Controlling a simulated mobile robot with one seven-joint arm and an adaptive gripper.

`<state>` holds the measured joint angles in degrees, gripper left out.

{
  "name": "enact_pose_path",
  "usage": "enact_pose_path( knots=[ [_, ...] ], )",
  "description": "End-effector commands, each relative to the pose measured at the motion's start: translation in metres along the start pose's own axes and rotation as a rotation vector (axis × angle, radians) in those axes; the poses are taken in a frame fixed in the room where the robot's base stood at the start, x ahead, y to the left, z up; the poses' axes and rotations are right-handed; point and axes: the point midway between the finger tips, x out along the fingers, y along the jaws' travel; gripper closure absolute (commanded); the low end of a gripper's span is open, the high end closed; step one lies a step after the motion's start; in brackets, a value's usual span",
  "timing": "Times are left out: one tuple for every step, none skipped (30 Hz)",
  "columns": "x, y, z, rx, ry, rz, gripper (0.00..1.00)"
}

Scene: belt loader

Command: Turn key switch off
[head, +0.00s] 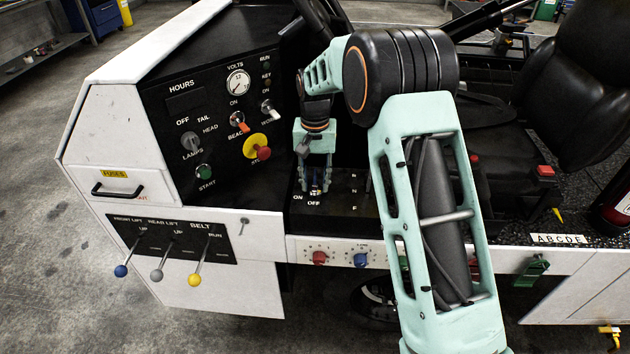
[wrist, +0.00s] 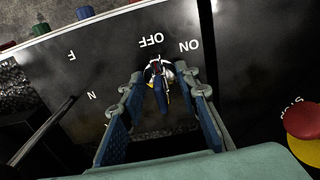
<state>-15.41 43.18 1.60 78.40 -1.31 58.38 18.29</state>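The key switch (wrist: 159,72) sits on the black console panel between the fingers of my gripper (wrist: 163,88) in the wrist view. It has a blue key head, with a pale metal part around its base. The OFF label is just above it and the ON label is to its upper right. Which mark the key points to is hard to tell. The fingers are apart, one on each side of the key, with visible gaps. In the head view my gripper (head: 315,188) reaches down over the key switch, which it mostly hides, near the ON and OFF labels.
A red and yellow stop button (head: 259,148) and several switches are on the black panel to the left. Red and blue knobs (head: 361,260) are on the white strip below. Three levers (head: 201,262) stand lower left. A black seat (head: 570,100) is at right.

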Motion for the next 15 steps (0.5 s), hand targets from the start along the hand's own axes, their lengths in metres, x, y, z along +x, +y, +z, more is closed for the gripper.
enact_pose_path(
  knots=[
    [0.0,0.0,0.0,0.0,0.0,0.0,0.71],
    [0.0,0.0,0.0,0.001,0.0,0.0,0.71],
    [0.0,0.0,0.0,0.001,-0.001,0.0,0.71],
    [0.0,0.0,0.0,0.001,-0.001,0.0,0.71],
    [0.0,0.0,0.0,0.001,-0.001,0.0,0.71],
    [0.0,0.0,0.0,0.001,-0.001,0.0,0.71],
    [-0.001,0.0,0.0,0.001,0.0,0.0,0.71],
    [-0.003,0.0,0.0,0.001,0.0,0.0,0.71],
    [-0.006,0.0,-0.001,0.001,0.002,-0.001,0.71],
    [-0.01,0.0,-0.001,0.001,0.003,-0.001,0.71],
    [-0.014,0.0,-0.001,0.001,0.003,-0.001,0.71],
    [-0.021,0.0,-0.001,0.001,0.004,-0.002,0.71],
    [-0.026,0.0,-0.001,0.001,0.004,-0.002,0.71],
    [-0.032,0.0,-0.001,0.001,0.004,-0.002,0.71],
    [-0.041,-0.001,-0.001,0.001,0.005,-0.002,0.71]
  ],
)
